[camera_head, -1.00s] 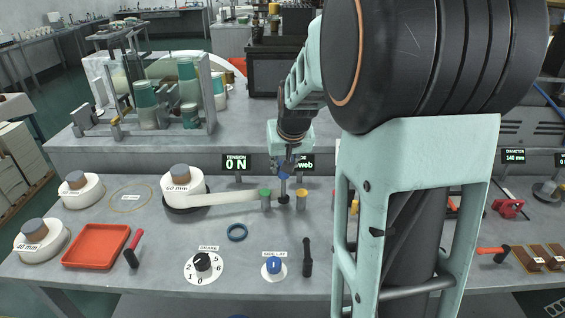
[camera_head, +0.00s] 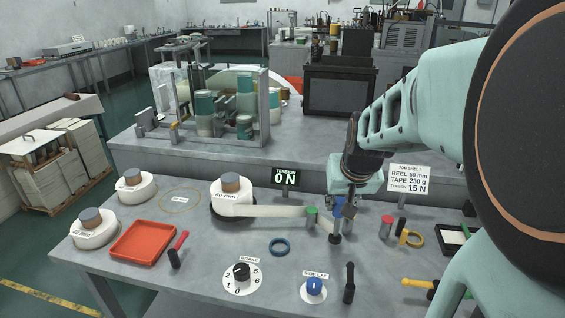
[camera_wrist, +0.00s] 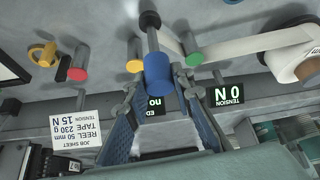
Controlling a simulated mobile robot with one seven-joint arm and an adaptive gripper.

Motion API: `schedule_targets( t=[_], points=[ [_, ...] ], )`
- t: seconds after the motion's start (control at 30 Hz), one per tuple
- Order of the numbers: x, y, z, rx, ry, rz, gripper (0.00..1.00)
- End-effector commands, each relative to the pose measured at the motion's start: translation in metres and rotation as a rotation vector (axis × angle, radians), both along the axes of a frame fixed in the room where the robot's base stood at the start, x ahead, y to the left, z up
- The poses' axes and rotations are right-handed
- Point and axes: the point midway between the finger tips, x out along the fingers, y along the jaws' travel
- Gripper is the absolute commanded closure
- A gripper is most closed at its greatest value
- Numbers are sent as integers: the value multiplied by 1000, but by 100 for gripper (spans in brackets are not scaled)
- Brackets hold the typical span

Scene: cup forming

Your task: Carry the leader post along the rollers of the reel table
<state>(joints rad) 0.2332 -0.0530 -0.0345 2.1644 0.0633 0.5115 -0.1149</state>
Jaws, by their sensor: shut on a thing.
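The leader post, with a blue cap (camera_wrist: 158,75) and a grey stem, is held between the fingers of my gripper (camera_wrist: 165,110). In the head view the post (camera_head: 335,228) hangs down from my gripper (camera_head: 345,200), its dark foot at or just over the table; I cannot tell if it touches. White tape (camera_head: 270,211) runs from the large reel (camera_head: 231,196) past the green roller (camera_head: 312,216) to the post. A yellow-topped roller (camera_wrist: 134,66) is beside the post in the wrist view, hidden in the head view. The red roller (camera_head: 386,226) stands right of my gripper.
The tension display (camera_head: 285,177) reads 0 N. A job sheet (camera_head: 408,180) stands behind to the right. A blue ring (camera_head: 279,246), a brake dial (camera_head: 242,273), a blue knob (camera_head: 314,288) and a black lever (camera_head: 349,284) are in front. An orange tray (camera_head: 143,242) lies left.

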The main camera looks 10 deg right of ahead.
Motion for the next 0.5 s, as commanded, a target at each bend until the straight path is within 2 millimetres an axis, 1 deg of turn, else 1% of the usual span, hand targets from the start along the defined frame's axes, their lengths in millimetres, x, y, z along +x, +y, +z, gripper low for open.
schedule_targets(
  t=[0.5],
  points=[
    [-17,-43,0,0,-5,-3,100]
  ],
)
